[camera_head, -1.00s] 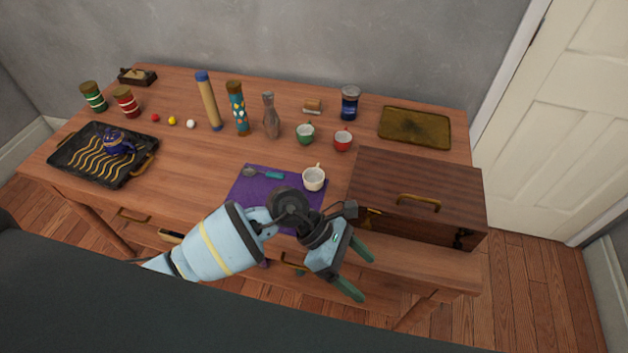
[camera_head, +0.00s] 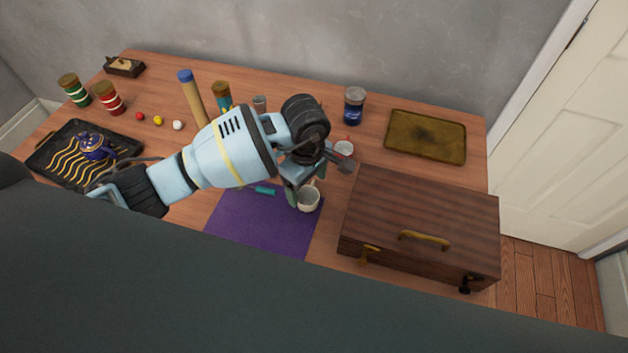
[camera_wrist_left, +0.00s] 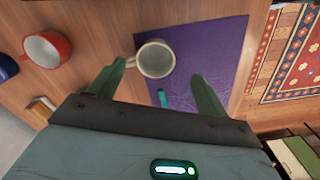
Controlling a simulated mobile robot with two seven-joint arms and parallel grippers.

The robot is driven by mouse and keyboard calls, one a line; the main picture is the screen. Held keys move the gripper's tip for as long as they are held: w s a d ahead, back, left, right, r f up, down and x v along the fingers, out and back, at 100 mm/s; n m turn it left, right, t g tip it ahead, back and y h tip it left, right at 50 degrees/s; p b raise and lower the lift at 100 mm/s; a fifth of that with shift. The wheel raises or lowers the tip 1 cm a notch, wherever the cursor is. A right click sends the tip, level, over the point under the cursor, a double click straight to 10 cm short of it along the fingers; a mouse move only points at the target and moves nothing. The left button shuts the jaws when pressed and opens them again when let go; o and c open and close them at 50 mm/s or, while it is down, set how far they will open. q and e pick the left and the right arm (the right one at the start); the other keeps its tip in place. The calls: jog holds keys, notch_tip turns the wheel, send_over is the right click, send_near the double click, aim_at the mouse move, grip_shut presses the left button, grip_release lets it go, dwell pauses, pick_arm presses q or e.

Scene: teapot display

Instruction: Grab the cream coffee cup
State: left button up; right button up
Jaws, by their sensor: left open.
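The cream coffee cup (camera_head: 308,200) stands on the right part of the purple mat (camera_head: 250,232). In the left wrist view the cup (camera_wrist_left: 156,59) is upright, its open top facing the camera. My left gripper (camera_wrist_left: 165,85) is open there, with a green finger on either side of the view. The cup lies just beyond the fingertips, nearer the left finger, and is not gripped. In the head view my left gripper (camera_head: 303,187) is right by the cup, and my arm partly covers it. My right gripper is not in view.
A red cup (camera_wrist_left: 47,50) stands behind the cream cup. A teal-handled spoon (camera_head: 264,190) lies on the mat. A wooden chest (camera_head: 420,222) stands close to the right. My arm hides the green cup and part of the bottles at the back.

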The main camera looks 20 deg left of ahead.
aim_at(307, 198)
pick_arm(q)
notch_tip(307, 198, down, 2)
jog(key=shift+f, duration=0.1)
jog(key=shift+w+f, duration=0.15)
jog(key=shift+f, duration=0.3)
jog(key=shift+w+a+f, duration=0.1)
jog(key=shift+w+f, duration=0.05)
jog(key=shift+f, duration=1)
jog(key=shift+w+a+f, duration=0.1)
jog(key=shift+f, duration=1.05)
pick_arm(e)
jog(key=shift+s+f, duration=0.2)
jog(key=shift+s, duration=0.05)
pick_arm(q)
jog(key=shift+c, duration=0.4)
jog(key=c, duration=1)
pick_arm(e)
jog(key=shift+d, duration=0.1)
